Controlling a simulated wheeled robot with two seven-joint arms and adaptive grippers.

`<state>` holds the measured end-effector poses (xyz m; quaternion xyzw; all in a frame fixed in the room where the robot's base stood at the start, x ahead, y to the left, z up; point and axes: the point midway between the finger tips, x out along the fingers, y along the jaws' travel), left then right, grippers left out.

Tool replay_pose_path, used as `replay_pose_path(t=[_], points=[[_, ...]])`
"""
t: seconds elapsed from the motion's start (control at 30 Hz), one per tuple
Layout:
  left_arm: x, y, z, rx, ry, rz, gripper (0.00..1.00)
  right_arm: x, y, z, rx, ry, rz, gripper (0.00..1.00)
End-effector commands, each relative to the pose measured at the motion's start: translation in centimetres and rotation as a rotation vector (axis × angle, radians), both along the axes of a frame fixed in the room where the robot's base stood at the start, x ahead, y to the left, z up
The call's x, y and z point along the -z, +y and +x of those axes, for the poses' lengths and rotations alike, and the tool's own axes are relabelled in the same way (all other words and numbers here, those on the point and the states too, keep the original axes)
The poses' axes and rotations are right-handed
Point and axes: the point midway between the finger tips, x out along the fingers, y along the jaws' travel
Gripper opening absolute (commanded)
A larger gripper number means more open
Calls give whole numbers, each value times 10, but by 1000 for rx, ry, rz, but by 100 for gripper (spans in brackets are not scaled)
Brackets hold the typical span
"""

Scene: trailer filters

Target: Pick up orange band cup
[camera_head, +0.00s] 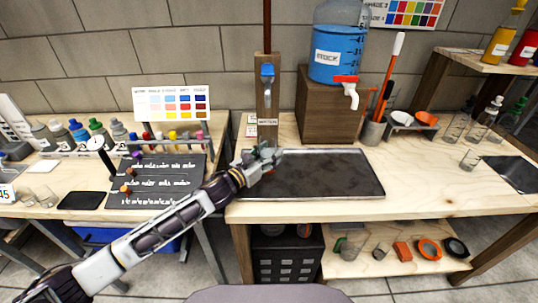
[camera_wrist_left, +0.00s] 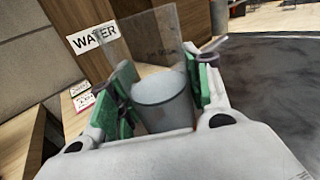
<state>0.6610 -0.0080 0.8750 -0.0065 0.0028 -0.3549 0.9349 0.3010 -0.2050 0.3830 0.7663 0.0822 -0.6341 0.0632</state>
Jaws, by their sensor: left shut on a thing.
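My left gripper (camera_head: 264,157) is over the back left part of the dark tray in the head view. In the left wrist view its green-padded fingers (camera_wrist_left: 163,95) are shut on a clear cup (camera_wrist_left: 163,102), one finger on each side. The cup is see-through with faint dark marks on its wall, and its greyish base is nearest the camera. No orange band shows on the part of it that I can see. In the head view the gripper mostly hides the cup. My right gripper is not in view.
A dark tray (camera_head: 325,178) lies on the wooden bench before the WATER post (camera_head: 267,103). A blue STOCK tank (camera_head: 337,52) stands on a wooden block behind. Clear cups (camera_head: 470,158) stand at the right. An orange ring (camera_head: 429,250) lies on the lower shelf.

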Motion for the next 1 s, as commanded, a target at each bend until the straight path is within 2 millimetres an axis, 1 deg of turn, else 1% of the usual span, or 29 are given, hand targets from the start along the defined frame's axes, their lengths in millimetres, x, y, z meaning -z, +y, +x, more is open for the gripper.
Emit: replay_pose_path(t=[0.47, 0.83, 1.0], points=[[-16, 0, 0, 0, -1, 0, 19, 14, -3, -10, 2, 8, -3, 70], [-38, 0, 0, 1, -3, 0, 19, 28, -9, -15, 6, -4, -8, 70], [-50, 0, 0, 0, -3, 0, 19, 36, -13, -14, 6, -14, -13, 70]])
